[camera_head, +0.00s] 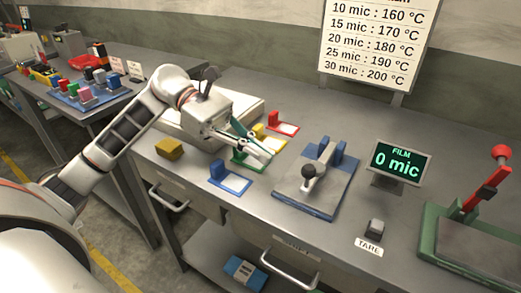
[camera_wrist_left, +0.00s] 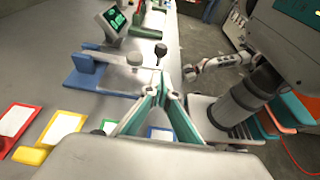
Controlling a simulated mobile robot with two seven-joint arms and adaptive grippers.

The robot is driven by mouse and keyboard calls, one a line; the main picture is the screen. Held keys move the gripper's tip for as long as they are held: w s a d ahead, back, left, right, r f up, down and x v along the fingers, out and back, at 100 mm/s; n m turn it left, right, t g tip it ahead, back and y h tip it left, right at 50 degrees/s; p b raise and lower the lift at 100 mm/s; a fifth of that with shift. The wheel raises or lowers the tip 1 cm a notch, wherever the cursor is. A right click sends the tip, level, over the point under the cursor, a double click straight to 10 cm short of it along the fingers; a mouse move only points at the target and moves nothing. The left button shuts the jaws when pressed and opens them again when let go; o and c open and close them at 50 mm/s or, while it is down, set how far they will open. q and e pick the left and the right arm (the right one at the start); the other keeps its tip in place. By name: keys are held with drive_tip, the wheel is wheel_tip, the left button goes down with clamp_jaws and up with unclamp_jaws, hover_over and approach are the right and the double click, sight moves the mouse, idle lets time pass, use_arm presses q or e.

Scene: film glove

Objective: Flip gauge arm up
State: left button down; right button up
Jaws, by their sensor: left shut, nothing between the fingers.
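The arm lies low and roughly level over the base. My right gripper (camera_wrist_left: 190,73) is small and unclear there.
Red (camera_head: 283,127), yellow (camera_head: 268,141), green and blue (camera_head: 230,180) sample frames lie left of the gauge. A display (camera_head: 398,162) reading 0 mic and a TARE button (camera_head: 375,227) stand to its right. A green-based device with a red lever (camera_head: 485,190) is farther right.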

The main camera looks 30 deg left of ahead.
sight(304, 183)
use_arm(q)
drive_tip(key=x, duration=0.5)
drive_tip(key=shift+s+d+p, duration=0.1)
drive_tip(key=shift+d+p, duration=0.2)
drive_tip(key=shift+d, duration=0.1)
drive_tip(key=shift+d+f, duration=0.35)
drive_tip(key=shift+d, duration=0.3)
use_arm(e)
drive_tip(key=shift+r, duration=0.1)
